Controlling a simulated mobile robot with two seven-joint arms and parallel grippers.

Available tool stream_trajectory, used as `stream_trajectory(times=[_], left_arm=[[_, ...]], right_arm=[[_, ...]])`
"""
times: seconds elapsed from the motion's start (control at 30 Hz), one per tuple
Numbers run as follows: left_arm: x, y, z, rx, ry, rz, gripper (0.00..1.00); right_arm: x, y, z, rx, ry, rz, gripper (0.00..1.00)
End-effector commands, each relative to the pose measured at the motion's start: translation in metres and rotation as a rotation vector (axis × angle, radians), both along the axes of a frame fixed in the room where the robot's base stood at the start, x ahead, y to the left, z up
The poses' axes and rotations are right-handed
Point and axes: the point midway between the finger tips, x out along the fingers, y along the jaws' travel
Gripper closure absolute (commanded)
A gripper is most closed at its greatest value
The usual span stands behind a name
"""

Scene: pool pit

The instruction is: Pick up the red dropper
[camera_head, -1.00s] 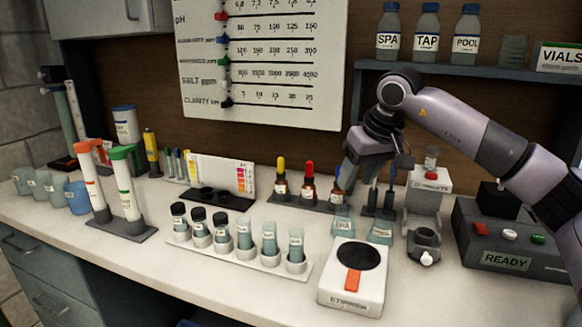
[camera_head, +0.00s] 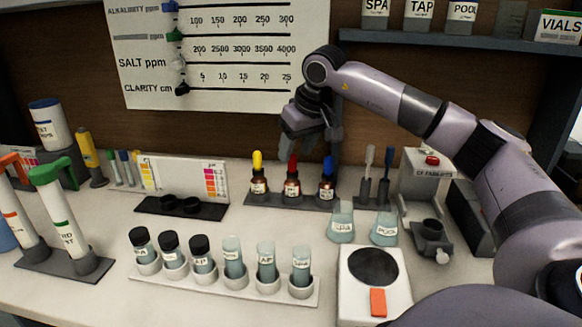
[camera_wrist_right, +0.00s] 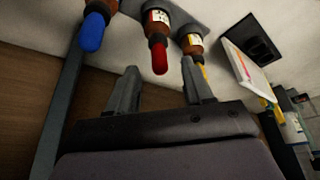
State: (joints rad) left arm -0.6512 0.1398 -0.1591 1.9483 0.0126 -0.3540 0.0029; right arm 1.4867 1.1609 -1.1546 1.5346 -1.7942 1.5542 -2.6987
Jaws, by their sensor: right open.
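The red dropper (camera_head: 292,180) is a brown bottle with a red bulb, standing upright in a dark rack between a yellow dropper (camera_head: 258,176) and a blue dropper (camera_head: 327,182). My right gripper (camera_head: 300,148) is above and behind the rack, pointing down, close to the red bulb. In the right wrist view the right gripper (camera_wrist_right: 162,85) is open, and the red dropper (camera_wrist_right: 159,50) shows ahead between its two fingers, apart from them. The blue dropper (camera_wrist_right: 95,28) is left of the fingers there and the yellow dropper (camera_wrist_right: 192,45) is near the right finger. The left gripper is not in view.
A rack of several vials (camera_head: 225,285) stands in front. Two labelled beakers, Spa (camera_head: 341,225) and Pool (camera_head: 384,232), stand right of the droppers. A scale (camera_head: 375,285) is at front right. A colour chart stand (camera_head: 190,180) is left. The wall board is behind.

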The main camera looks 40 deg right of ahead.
Motion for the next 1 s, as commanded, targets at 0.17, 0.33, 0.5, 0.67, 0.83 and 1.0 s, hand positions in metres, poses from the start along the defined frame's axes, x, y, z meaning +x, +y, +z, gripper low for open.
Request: stream_trajectory(times=[0.17, 0.33, 0.5, 0.67, 0.83, 1.0], left_arm=[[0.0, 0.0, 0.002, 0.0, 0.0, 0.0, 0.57], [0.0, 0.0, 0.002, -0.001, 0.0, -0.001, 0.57], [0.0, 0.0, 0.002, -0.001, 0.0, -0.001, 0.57], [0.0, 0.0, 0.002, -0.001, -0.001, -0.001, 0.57], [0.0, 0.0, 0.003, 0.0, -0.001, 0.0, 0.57], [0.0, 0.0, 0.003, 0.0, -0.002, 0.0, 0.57]], right_arm=[[0.012, -0.002, -0.023, 0.0, 0.004, 0.003, 0.49], [0.015, -0.003, -0.029, 0.0, 0.001, 0.002, 0.49], [0.015, -0.002, -0.029, 0.0, 0.001, 0.002, 0.55], [0.015, -0.002, -0.029, 0.0, 0.001, 0.002, 0.86], [0.015, -0.002, -0.029, 0.0, 0.0, 0.002, 0.86], [0.015, -0.002, -0.028, 0.0, 0.0, 0.002, 0.86]])
